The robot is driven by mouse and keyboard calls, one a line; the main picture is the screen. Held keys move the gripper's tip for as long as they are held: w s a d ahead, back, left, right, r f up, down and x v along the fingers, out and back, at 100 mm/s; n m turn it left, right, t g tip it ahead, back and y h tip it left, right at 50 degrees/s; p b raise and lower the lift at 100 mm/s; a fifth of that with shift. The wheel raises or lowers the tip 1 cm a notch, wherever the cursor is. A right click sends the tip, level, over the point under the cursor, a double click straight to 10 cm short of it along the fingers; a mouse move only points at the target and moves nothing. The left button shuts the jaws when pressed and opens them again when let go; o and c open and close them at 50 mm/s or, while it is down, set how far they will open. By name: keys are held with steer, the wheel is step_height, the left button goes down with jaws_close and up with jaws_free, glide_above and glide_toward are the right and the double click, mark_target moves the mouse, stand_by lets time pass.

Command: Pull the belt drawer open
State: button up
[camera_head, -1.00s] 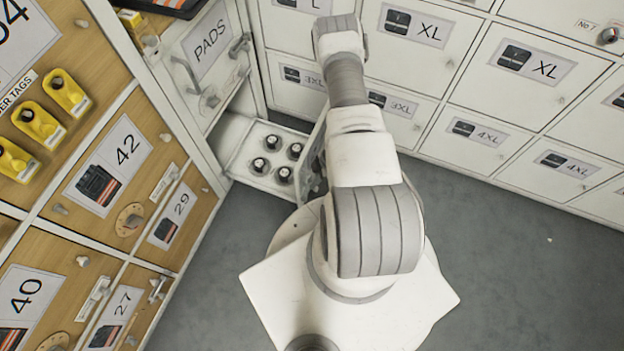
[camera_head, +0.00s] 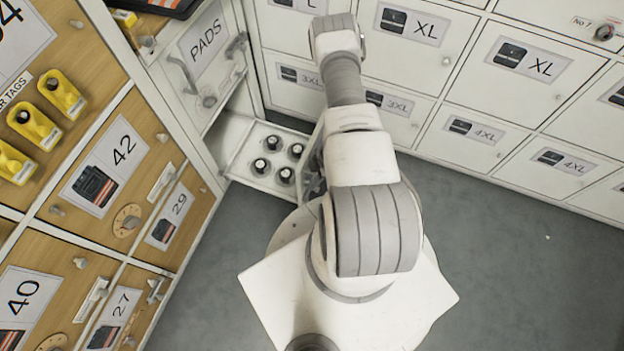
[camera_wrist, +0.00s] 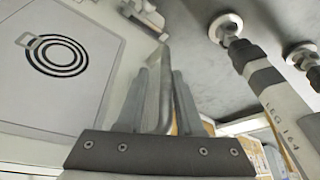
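The belt drawer (camera_head: 243,158) stands pulled out under the PADS compartment in the head view, with several round dark-topped items (camera_head: 273,142) inside. In the wrist view its pale front (camera_wrist: 90,95) carries a label with a coiled-belt picture (camera_wrist: 57,55). A grey bar handle (camera_wrist: 166,75) stands out from that front. My gripper (camera_wrist: 164,85) has its fingers on either side of the bar and appears closed on it. In the head view my arm hides most of the gripper and the drawer's right end.
Wooden drawers numbered 42 (camera_head: 124,148), 29 and others line the left. The PADS compartment (camera_head: 207,38) sits above the open drawer. White lockers labelled XL (camera_head: 423,27) and 4XL fill the back and right. Grey floor (camera_head: 490,270) is clear at right.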

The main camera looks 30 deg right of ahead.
steer(key=p+v, duration=0.5)
steer(key=v, duration=1.2)
steer(key=shift+r, duration=0.2)
steer(key=shift+d, duration=0.1)
